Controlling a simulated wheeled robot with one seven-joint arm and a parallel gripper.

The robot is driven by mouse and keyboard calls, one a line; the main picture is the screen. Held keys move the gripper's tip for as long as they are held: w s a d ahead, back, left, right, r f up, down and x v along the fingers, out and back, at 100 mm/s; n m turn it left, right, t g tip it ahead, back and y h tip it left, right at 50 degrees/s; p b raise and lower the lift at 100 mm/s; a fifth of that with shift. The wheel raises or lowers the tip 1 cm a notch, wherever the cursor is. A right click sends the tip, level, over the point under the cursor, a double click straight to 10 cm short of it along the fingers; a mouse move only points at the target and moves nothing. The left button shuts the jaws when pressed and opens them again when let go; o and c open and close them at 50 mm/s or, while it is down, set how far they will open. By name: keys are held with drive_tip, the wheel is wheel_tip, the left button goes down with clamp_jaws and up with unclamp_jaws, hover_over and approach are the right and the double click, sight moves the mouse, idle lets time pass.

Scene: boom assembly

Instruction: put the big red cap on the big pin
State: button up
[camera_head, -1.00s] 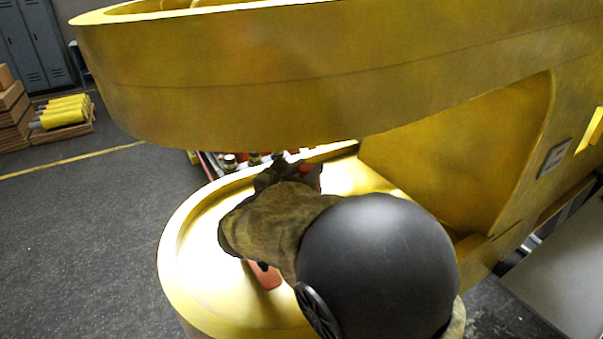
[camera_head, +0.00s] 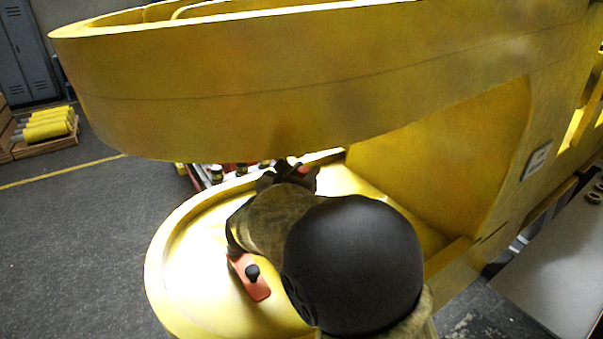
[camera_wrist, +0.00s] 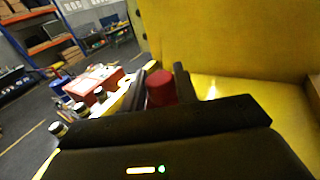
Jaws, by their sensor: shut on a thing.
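My gripper (camera_wrist: 157,88) is shut on the big red cap (camera_wrist: 161,88), which sits between its dark fingers in the wrist view. In the head view my gripper (camera_head: 287,176) is in the gap between the upper and lower yellow plates, above the far part of the lower plate (camera_head: 180,270). My own wrist and forearm hide most of the cap there. I cannot make out the big pin in either view.
The upper yellow boom plate (camera_head: 270,100) overhangs close above my arm. A red box (camera_wrist: 95,88) and several dark-capped jars (camera_wrist: 57,129) stand beyond the edge. Yellow cylinders (camera_head: 47,124) lie at far left.

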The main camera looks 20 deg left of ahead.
drive_tip(key=shift+f+b, duration=0.95)
drive_tip(key=shift+f, duration=0.2)
drive_tip(key=o, duration=1.1)
drive_tip(key=shift+s, duration=0.15)
drive_tip(key=s+a+b, duration=0.1)
drive_tip(key=s, duration=0.4)
drive_tip(key=s+a+b, duration=0.1)
drive_tip(key=s+b, duration=0.1)
drive_tip(key=s, duration=0.4)
drive_tip(key=s+a+b, duration=0.1)
drive_tip(key=s+b, duration=0.1)
drive_tip(key=s, duration=0.4)
drive_tip(key=shift+a, duration=0.1)
